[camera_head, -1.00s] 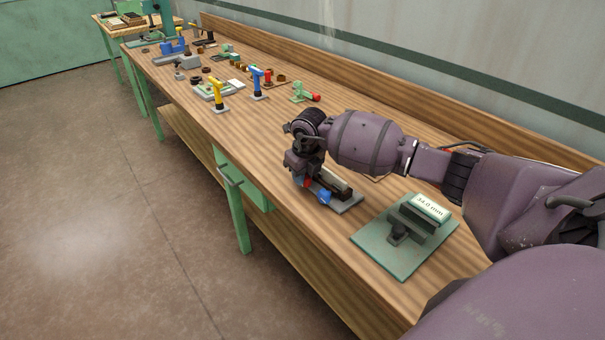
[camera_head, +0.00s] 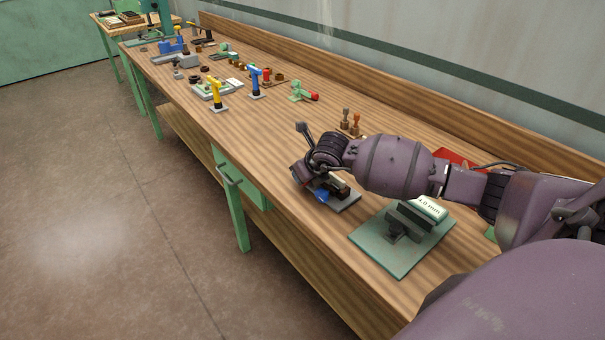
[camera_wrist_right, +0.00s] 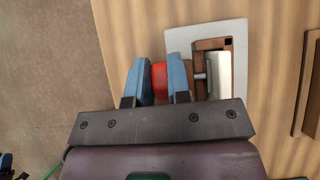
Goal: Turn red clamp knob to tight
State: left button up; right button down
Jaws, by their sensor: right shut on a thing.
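The red clamp knob (camera_wrist_right: 159,77) shows between the two blue fingertips of my right gripper (camera_wrist_right: 158,82) in the right wrist view. The fingers are shut on it, one on each side. The knob sits at the left end of a clamp with a brown frame (camera_wrist_right: 227,43) and a short metal screw (camera_wrist_right: 200,76), on a pale base plate (camera_wrist_right: 180,40). In the head view my right gripper (camera_head: 311,187) is at the left side of the clamp's base plate (camera_head: 347,203), and the knob is mostly hidden. My left gripper is not in view.
A green plate with a dark fixture and readout (camera_head: 375,250) stands in front of my right arm. Two stamp-like pieces (camera_head: 350,121) stand behind the wrist. A green clamp with red handle (camera_head: 303,92) is farther back. The bench edge is close to the clamp's left.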

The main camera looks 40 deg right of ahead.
jog(key=shift+a, duration=0.1)
jog(key=c, duration=1.2)
grip_release()
jog(key=shift+o, duration=0.6)
jog(key=shift+a, duration=0.1)
jog(key=shift+p+v, duration=0.65)
jog(key=shift+v, duration=4.75)
